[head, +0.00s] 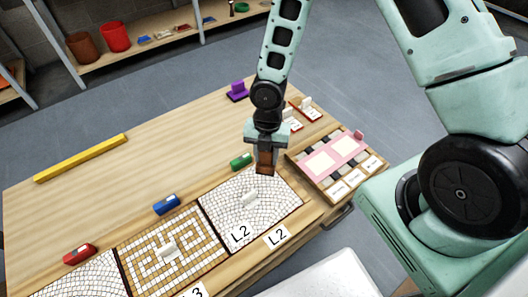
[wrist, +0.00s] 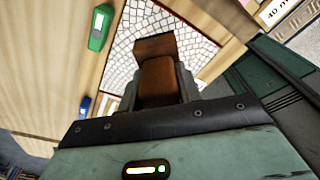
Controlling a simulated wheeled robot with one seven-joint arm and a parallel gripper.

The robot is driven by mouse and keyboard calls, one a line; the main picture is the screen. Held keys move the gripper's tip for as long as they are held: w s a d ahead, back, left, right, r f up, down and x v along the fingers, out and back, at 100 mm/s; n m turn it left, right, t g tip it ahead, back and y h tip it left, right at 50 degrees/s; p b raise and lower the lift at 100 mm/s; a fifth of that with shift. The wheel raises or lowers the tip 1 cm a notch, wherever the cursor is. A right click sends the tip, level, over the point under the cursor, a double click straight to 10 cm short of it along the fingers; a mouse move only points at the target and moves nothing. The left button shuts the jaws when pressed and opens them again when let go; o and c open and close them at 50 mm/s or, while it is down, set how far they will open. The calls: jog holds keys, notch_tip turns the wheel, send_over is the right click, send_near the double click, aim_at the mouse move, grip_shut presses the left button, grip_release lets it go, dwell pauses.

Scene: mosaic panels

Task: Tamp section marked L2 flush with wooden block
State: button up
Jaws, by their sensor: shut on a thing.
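The L2 mosaic section (head: 228,212) is a pale fan-patterned panel at the front of the bench, with white L2 labels on and below it. A small white piece (head: 250,197) stands on it. My gripper (head: 265,153) is shut on a brown wooden block (head: 265,167), held upright by the panel's far right corner. In the wrist view the block (wrist: 157,78) sits between my fingers, with the pale panel (wrist: 125,40) beyond it. I cannot tell whether the block touches the panel.
A tan-and-white panel (head: 150,270) adjoins on the left. Green (head: 241,161), blue (head: 167,204) and red (head: 80,253) objects lie behind the panels. A tray with pink sheet (head: 337,153) is right. A yellow bar (head: 82,158) lies far left; the bench middle is clear.

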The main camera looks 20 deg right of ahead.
aim_at(268, 166)
jog(key=shift+d+f, duration=0.2)
jog(key=shift+d, duration=0.2)
notch_tip(268, 166, down, 6)
jog(key=b, duration=0.6)
jog(key=shift+r, duration=0.15)
jog(key=shift+f+b, duration=0.4)
jog(key=shift+f, duration=0.2)
dwell(1.9)
notch_tip(268, 166, up, 7)
jog(key=p, duration=0.7)
jog(key=shift+r, duration=0.1)
dwell(0.7)
